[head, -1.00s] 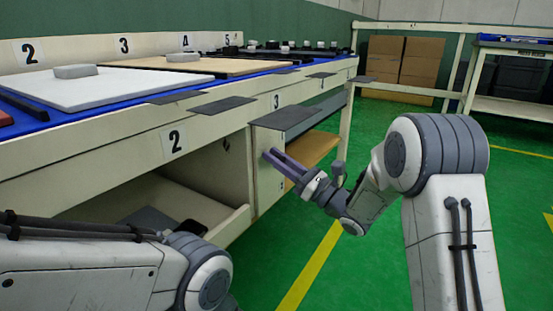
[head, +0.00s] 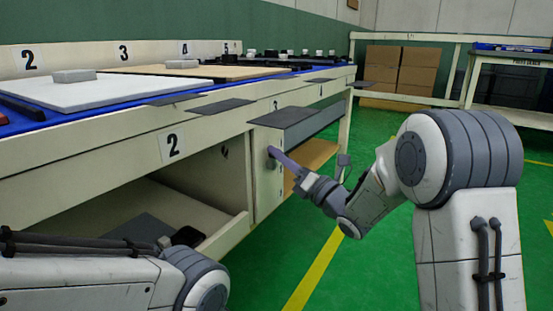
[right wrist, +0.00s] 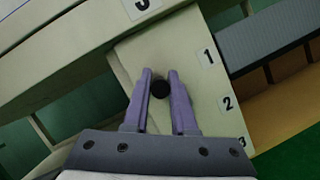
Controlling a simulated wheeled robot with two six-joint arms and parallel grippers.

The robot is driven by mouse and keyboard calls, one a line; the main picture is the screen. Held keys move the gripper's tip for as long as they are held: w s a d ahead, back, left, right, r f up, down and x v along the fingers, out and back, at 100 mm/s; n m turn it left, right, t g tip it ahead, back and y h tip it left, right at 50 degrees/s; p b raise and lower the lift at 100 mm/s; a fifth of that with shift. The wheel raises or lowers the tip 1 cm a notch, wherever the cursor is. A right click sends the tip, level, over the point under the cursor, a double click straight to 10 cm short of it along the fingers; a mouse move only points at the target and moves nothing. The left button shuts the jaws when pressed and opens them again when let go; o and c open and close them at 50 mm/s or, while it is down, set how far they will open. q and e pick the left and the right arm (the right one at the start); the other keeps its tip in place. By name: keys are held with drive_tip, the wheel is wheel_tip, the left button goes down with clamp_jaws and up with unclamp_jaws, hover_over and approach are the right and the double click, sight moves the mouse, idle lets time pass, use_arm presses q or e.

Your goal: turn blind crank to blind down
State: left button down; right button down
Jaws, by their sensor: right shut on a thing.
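A dark round knob (right wrist: 160,88), which I take as the blind crank, stands on the pale end panel of the bench. My right gripper (right wrist: 160,83) has one purple finger on each side of it and is shut on it. In the head view my right gripper (head: 274,157) reaches the panel from the right, with its fingertips at the panel face. The knob is hard to make out there. No blind can be told in these frames.
Labels 1 (right wrist: 208,57) and 2 (right wrist: 228,103) run down the panel beside the knob. A grey box-like unit (head: 318,122) juts out just right of the panel. An open shelf bay (head: 150,215) lies left of it. Green floor (head: 350,270) is clear in front.

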drive_tip(key=shift+w+d+m+h, duration=0.2)
drive_tip(key=shift+d+m+h, duration=0.15)
drive_tip(key=shift+m, duration=0.35)
drive_tip(key=c, duration=0.7)
unclamp_jaws()
drive_tip(key=shift+c, duration=0.2)
drive_tip(key=shift+a, duration=0.1)
drive_tip(key=p+v, duration=0.3)
drive_tip(key=v, duration=0.7)
drive_tip(key=shift+s+f, duration=0.15)
drive_tip(key=shift+s, duration=0.05)
